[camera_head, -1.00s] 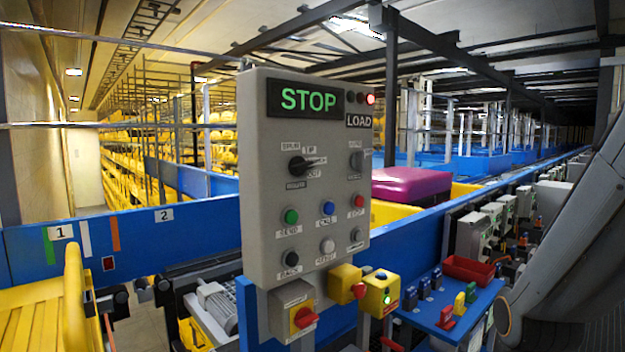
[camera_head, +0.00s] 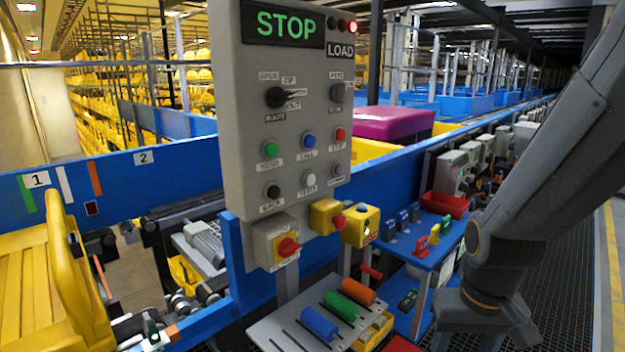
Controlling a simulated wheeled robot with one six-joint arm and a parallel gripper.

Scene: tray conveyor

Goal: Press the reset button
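The grey control panel (camera_head: 236,190) stands upright left of the middle, with a lit green STOP display (camera_head: 284,25) at its top. In its lowest row is a white button (camera_head: 309,180) whose small label seems to read RESET. A black button (camera_head: 273,192) is to its left and a grey key-type switch (camera_head: 337,172) to its right. Above are a green button (camera_head: 269,148), a blue button (camera_head: 308,141) and a red button (camera_head: 340,135). My arm is at the right, apart from the panel. My gripper is not in view.
A blue shelf (camera_head: 395,251) with small parts and a red bin (camera_head: 450,205) is between panel and arm.

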